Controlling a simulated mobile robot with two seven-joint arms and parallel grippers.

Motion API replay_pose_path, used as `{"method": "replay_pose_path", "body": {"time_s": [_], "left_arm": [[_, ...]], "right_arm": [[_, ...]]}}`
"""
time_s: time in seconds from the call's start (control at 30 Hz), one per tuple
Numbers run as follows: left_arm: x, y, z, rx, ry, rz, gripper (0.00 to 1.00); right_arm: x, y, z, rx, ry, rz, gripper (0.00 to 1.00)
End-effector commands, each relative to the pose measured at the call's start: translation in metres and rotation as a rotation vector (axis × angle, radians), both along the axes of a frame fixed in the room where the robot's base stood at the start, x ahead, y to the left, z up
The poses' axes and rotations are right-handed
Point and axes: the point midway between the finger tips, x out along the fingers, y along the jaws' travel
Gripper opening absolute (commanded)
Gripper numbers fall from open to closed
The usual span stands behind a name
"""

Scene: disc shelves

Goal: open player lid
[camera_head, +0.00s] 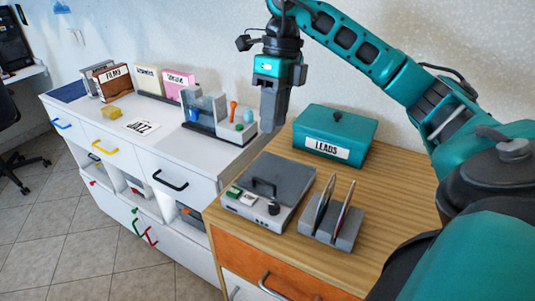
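The player (254,208) is a grey box on the wooden top, with small green and white buttons and a dark knob on its front. Its grey lid (288,176) looks closed and carries a dark bar handle (264,187). My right gripper (272,125) points down above and behind the player, left of the teal box, apart from the lid handle. Its fingers show as one grey block, so I cannot tell whether they are open or shut. Nothing is seen held in it. My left gripper is not in view.
A teal lidded box (350,130) labelled "LEADS" stands behind the player. A grey rack (345,233) with upright discs is close on its right. A white cabinet (160,150) to the left bears labelled boxes and a clear-sided holder (205,108).

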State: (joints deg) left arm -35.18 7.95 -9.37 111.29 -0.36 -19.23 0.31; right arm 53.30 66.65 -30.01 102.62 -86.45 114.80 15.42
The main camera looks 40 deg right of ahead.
Motion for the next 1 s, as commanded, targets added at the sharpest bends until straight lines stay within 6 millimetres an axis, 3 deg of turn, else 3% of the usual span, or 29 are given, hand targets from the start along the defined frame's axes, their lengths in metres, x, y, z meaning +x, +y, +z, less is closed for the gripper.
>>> {"method": "replay_pose_path", "body": {"time_s": [0.23, 0.47, 0.7, 1.0], "left_arm": [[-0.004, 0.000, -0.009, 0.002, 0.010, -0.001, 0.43], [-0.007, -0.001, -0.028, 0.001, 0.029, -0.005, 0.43], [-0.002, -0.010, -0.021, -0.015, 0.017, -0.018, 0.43], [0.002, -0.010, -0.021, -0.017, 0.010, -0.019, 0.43]], "right_arm": [[-0.001, 0.000, -0.010, -0.008, 0.002, -0.002, 0.34], [-0.004, 0.008, -0.052, -0.007, 0.006, -0.002, 0.34], [-0.007, 0.017, -0.097, -0.009, 0.004, -0.002, 0.34], [-0.008, 0.022, -0.124, -0.007, 0.000, -0.003, 0.34]]}}
